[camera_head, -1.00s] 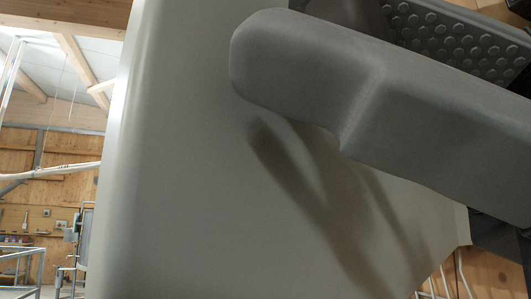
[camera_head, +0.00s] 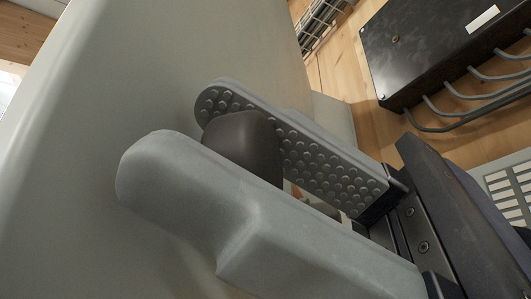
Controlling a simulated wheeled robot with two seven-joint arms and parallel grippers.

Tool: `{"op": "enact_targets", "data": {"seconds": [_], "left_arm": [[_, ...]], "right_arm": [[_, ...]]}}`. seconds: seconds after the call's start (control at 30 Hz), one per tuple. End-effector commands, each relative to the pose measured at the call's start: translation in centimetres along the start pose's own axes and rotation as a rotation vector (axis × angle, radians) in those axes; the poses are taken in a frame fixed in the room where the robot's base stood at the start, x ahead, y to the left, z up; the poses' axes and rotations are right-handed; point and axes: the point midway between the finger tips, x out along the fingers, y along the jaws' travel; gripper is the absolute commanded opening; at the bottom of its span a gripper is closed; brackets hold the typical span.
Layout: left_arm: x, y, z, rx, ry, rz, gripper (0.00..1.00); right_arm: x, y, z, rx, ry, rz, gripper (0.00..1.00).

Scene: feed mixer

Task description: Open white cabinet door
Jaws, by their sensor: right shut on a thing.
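The white cabinet door (camera_head: 130,85) is a large pale panel filling the left and middle of the head view, tilted across the picture. A dark rounded handle (camera_head: 240,145) sits against it. My right gripper (camera_head: 172,138) has one finger on each side of the handle, the near one smooth grey and the far one with a studded inner pad. It is shut on the handle. The lower part of the handle is hidden behind the near finger. My left gripper is not in view.
A black box (camera_head: 430,45) with several grey cables (camera_head: 480,95) is on the wooden wall (camera_head: 345,65) at the upper right. A white slotted panel (camera_head: 507,190) shows at the right edge. A wire rack (camera_head: 322,18) is at the top.

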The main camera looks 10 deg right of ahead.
Motion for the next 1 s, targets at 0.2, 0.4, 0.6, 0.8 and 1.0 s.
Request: {"op": "enact_targets", "data": {"seconds": [0.2,0.4,0.6,0.8,1.0], "left_arm": [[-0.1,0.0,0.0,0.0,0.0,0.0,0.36],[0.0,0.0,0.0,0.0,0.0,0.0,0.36],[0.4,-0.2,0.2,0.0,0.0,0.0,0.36],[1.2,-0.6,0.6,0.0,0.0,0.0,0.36],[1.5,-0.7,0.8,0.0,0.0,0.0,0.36]], "right_arm": [[0.0,-0.2,0.3,0.001,-0.006,-0.005,0.5],[0.0,-0.1,0.2,0.001,-0.003,-0.003,0.5],[-1.3,0.0,0.0,0.0,-0.001,-0.004,0.5],[-4.8,0.1,0.1,-0.001,-0.002,-0.005,0.5],[-7.3,-0.1,0.1,0.001,-0.003,-0.005,0.5]]}}
